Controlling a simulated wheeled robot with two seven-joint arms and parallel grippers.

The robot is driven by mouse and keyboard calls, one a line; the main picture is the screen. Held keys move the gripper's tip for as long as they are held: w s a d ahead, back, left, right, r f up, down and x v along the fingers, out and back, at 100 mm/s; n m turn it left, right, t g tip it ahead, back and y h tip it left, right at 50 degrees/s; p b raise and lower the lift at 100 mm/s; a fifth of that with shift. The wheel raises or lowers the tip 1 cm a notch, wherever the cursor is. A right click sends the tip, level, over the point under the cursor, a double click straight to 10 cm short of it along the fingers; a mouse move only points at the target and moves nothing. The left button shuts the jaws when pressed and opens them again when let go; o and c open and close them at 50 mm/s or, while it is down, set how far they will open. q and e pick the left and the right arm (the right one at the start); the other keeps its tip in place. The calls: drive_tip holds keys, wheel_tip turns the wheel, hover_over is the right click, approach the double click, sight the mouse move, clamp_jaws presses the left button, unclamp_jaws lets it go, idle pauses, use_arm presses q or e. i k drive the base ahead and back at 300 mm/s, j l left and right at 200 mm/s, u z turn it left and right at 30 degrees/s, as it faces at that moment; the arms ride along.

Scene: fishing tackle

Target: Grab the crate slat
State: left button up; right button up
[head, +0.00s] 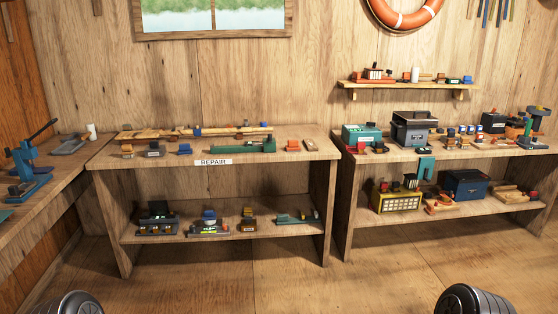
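Long, thin, light wooden pieces (150,134) lie along the back of the top of the bench marked REPAIR, with small blue and brown items on or against them. One of them looks like a slat, but at this size I cannot tell which is the crate slat. Neither of my grippers shows in the head view. Only dark rounded parts of my arms show at the bottom left and bottom right edges, well in front of the bench.
The REPAIR bench (213,162) also holds small blocks and a green tool (243,146). A side bench with a blue press (27,170) stands left. A second bench (345,190) with boxes stands right, under a wall shelf (410,86). The floor (220,285) in front is clear.

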sight(309, 144)
drive_tip(key=i, duration=1.55)
drive_tip(key=z, duration=0.45)
drive_tip(key=i+j+z, duration=0.1)
drive_tip(key=i+z, duration=0.15)
drive_tip(key=z, duration=0.2)
drive_tip(key=i+j+z, duration=0.15)
drive_tip(key=z, duration=0.35)
drive_tip(key=i+j+z, duration=0.1)
drive_tip(key=i+j, duration=0.25)
drive_tip(key=i+j+z, duration=0.1)
drive_tip(key=i+j, duration=0.3)
drive_tip(key=i+j+z, duration=0.1)
drive_tip(key=i+j, duration=0.2)
drive_tip(key=j, duration=0.3)
